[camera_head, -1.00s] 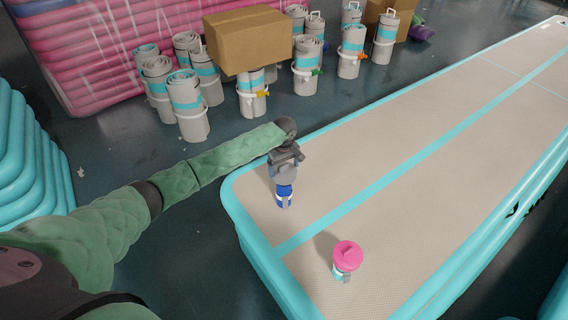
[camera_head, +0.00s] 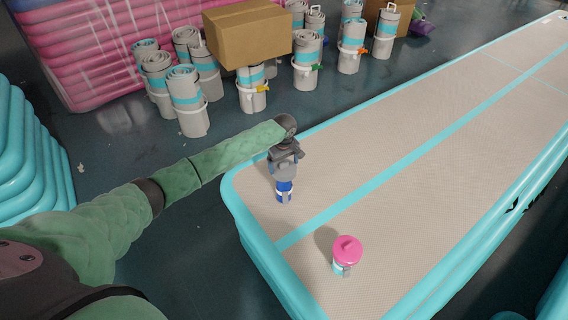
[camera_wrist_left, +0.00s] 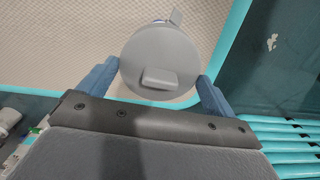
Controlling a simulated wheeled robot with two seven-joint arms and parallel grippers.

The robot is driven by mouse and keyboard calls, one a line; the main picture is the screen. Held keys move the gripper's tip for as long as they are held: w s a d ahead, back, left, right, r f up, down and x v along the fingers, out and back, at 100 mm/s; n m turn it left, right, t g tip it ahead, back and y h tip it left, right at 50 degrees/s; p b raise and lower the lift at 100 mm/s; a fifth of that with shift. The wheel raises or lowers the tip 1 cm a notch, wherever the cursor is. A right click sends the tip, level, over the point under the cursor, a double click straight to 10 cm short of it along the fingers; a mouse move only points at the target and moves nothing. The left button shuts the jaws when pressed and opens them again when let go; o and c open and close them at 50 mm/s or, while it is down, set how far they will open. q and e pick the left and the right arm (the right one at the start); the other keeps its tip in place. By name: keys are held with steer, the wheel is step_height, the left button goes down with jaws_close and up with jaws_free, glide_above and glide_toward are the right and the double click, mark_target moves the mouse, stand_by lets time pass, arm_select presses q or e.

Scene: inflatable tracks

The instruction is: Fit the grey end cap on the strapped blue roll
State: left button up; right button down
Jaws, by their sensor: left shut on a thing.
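The strapped blue roll (camera_head: 284,193) stands upright on the beige track, a blue and white cylinder directly under my left gripper (camera_head: 284,170). My left gripper is shut on the grey end cap, a round grey disc (camera_wrist_left: 160,50) with a raised block on top, between its two blue-grey fingers in the left wrist view (camera_wrist_left: 157,82). The cap hides nearly all of the roll there; only a sliver of blue shows past its far edge. I cannot tell whether the cap touches the roll or sits just above it. My right gripper is not in view.
Another small roll with a pink cap (camera_head: 346,252) stands nearer on the track (camera_head: 400,190), which has turquoise edges. Several beige rolls (camera_head: 187,102) and a cardboard box (camera_head: 248,36) are behind on the floor side. The track to the right is clear.

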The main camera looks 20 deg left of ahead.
arm_select(q)
steer(key=shift+p, duration=0.35)
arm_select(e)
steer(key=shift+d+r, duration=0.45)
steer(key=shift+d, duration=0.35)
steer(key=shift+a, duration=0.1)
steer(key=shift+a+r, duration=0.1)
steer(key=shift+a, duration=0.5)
arm_select(q)
steer(key=shift+p, duration=0.5)
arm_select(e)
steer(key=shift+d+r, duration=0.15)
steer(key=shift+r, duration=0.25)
arm_select(q)
steer(key=shift+f+b, duration=0.3)
steer(key=shift+f, duration=1.45)
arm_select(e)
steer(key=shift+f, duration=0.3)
